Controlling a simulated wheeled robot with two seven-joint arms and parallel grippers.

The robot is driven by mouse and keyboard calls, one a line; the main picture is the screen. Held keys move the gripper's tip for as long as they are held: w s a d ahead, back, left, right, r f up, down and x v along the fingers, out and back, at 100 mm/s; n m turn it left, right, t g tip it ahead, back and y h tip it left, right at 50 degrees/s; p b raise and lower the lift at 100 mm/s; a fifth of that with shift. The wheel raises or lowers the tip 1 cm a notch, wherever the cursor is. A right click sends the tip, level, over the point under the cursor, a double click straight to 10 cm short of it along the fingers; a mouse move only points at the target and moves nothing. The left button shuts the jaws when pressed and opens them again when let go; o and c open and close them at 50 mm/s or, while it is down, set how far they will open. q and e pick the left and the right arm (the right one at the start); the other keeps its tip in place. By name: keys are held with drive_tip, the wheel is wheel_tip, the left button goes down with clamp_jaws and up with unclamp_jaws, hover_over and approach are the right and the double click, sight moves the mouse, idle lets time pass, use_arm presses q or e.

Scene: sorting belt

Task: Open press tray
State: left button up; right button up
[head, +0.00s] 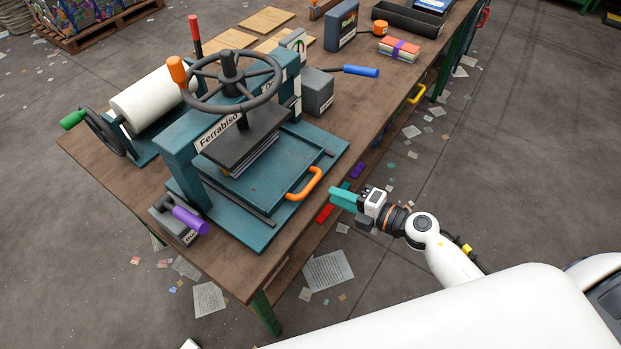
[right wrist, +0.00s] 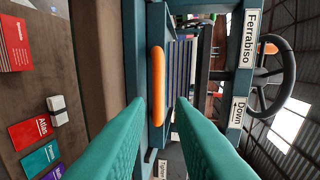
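The teal press labelled Ferrabiso (head: 180,165) stands on the wooden workbench, with a dark handwheel (head: 230,82) on top. Its teal tray (head: 262,183) lies at the base, with an orange handle (head: 305,184) on its front edge. A stack of sheets (head: 255,160) shows under the dark pressing plate. My right gripper (head: 335,194) has teal fingers and is to the right of the handle, apart from it. In the right wrist view the fingers (right wrist: 159,102) are spread with nothing between them, and the handle (right wrist: 158,85) lies ahead, lined up with the gap. My left gripper is out of view.
A roller with a green grip (head: 72,119) is left of the press. A grey box with a purple lever (head: 188,219) sits at the front corner, and another with a blue lever (head: 360,71) behind. Red and purple books lie below the bench edge. Papers litter the floor.

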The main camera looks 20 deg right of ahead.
sight(312, 183)
drive_tip(key=x, duration=0.7)
drive_tip(key=shift+w+d, duration=0.2)
drive_tip(key=shift+d, duration=0.05)
drive_tip(key=shift+w+a+f, duration=0.15)
drive_tip(key=shift+w+a, duration=0.3)
drive_tip(key=shift+a, duration=0.05)
drive_tip(key=shift+w+f, duration=0.1)
drive_tip(key=shift+w, duration=0.1)
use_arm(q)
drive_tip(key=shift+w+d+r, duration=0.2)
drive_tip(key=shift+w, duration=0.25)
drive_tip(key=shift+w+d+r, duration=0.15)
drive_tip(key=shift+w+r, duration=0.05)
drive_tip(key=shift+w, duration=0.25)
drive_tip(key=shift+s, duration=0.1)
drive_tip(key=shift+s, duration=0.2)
use_arm(e)
clamp_jaws()
